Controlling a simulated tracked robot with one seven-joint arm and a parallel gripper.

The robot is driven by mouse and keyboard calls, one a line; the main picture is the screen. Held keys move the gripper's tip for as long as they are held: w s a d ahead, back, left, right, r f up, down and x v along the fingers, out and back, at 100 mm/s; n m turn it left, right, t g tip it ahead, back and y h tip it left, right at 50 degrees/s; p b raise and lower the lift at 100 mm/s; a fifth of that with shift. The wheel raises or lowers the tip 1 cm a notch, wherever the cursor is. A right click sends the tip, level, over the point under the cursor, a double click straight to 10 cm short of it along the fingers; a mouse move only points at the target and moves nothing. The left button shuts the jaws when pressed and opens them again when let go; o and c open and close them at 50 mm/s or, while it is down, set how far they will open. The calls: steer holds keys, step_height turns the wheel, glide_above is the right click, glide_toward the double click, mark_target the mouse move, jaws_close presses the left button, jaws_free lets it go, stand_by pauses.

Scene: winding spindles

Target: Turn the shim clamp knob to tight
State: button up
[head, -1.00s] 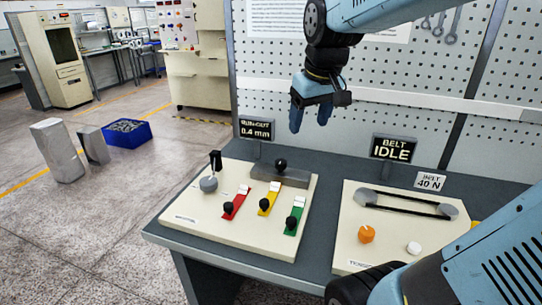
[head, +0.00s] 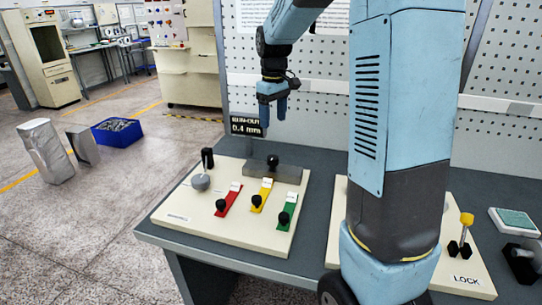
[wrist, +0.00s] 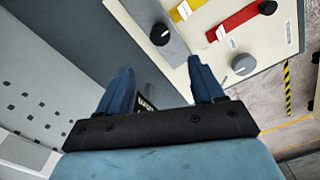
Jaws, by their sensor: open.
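A cream board (head: 180,222) on the bench carries a dark grey block (head: 262,171) with a black round knob (head: 272,160). I take this for the shim clamp knob, though no label on it is readable. In the wrist view the knob (wrist: 160,34) shows beyond my fingertips, on the grey block (wrist: 172,48). My gripper (head: 272,122) is open and empty, pointing down above and behind the block, apart from it. Its fingers (wrist: 160,75) are spread in the wrist view. Red (head: 230,197), yellow (head: 263,192) and green (head: 288,209) strips with black knobs lie in front.
A run-out sign (head: 245,125) reading 0.4 mm stands behind, close to my gripper. My arm hides much of the second board (head: 334,215). A pegboard wall (head: 307,93) rises behind.

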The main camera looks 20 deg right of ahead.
mark_target(273, 157)
step_height(273, 157, down, 14)
steer(key=shift+w, duration=0.1)
stand_by(0.5)
steer(key=c, duration=1.1)
